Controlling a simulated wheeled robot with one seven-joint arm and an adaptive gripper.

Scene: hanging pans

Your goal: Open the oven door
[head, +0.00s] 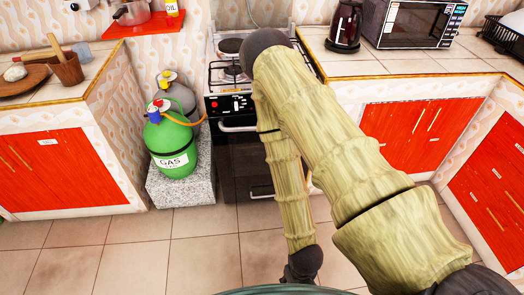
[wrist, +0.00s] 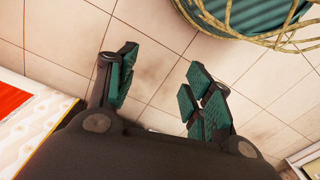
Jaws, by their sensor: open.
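The oven (head: 234,103) stands in the middle of the head view, a black and white cooker with burners on top. Its dark door (head: 243,165) looks shut. A light bar handle (head: 236,127) runs across the top of the door. My arm covers the right part of the oven. My gripper (wrist: 160,88) is open in the wrist view, with its green-padded fingers apart and only floor tiles between them. The arm's wrist end shows low in the head view, in front of the oven and apart from it; the fingers cannot be made out there.
A green gas cylinder (head: 172,140) and a grey one (head: 178,95) stand on a stone block (head: 182,187) left of the oven. Red-doored cabinets flank both sides. A kettle (head: 345,25) and microwave (head: 413,24) sit on the right counter. The tiled floor (head: 150,250) ahead is clear.

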